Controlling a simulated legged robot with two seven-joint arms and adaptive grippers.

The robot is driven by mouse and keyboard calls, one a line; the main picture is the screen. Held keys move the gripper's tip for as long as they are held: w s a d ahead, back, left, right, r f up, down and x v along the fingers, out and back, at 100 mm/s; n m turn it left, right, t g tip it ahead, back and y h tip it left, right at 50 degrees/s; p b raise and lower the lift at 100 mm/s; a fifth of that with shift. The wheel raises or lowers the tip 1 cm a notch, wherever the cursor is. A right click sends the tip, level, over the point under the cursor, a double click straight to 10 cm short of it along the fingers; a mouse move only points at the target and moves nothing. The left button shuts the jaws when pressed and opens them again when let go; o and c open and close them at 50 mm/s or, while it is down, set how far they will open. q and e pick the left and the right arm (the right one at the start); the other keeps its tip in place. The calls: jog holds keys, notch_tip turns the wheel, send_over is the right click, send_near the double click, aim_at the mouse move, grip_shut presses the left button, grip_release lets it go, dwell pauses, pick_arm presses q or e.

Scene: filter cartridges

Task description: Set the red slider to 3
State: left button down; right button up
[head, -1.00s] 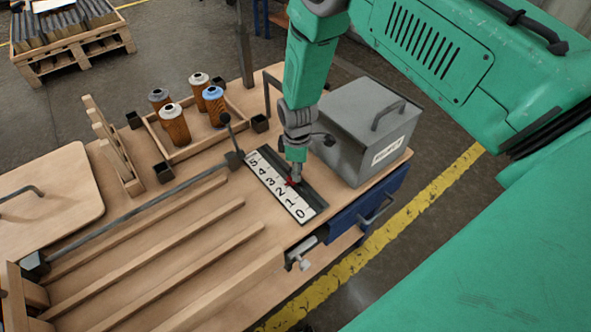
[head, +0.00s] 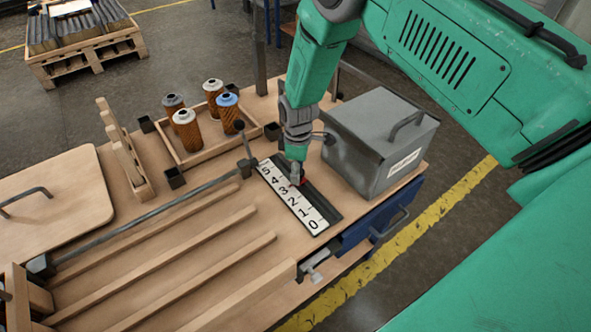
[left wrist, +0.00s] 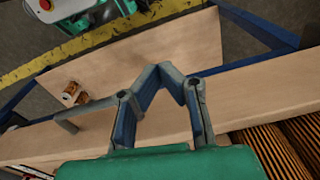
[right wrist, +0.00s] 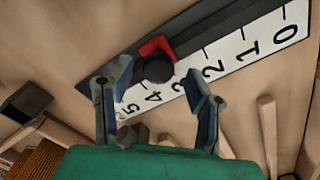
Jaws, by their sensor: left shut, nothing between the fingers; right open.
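The red slider (right wrist: 157,46) sits in the dark track beside the white number scale (head: 296,205), marked 0 to 5. Its red part is close to the 3 mark; the dark round knob (right wrist: 158,70) partly covers that stretch, so the exact alignment is unclear. In the head view, a bit of the red slider (head: 302,182) shows under my right gripper (head: 296,172). In the right wrist view, my right gripper (right wrist: 158,78) is open, with one finger on each side of the knob. My left gripper (left wrist: 161,72) is shut and empty, seen only in its wrist view.
A grey lidded box (head: 385,135) stands right beside the scale. A dark upright lever (head: 246,155) is at its far left end. A wooden tray (head: 185,157) holds several filter cartridges. Wooden rails (head: 190,260) run across the bench front.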

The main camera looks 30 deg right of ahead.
jog(key=r, duration=0.6)
jog(key=shift+d, duration=0.35)
pick_arm(q)
jog(key=shift+w+d+r, duration=0.1)
jog(key=shift+d, duration=0.4)
pick_arm(e)
jog(key=shift+a+r, duration=0.2)
jog(key=shift+r, duration=2.65)
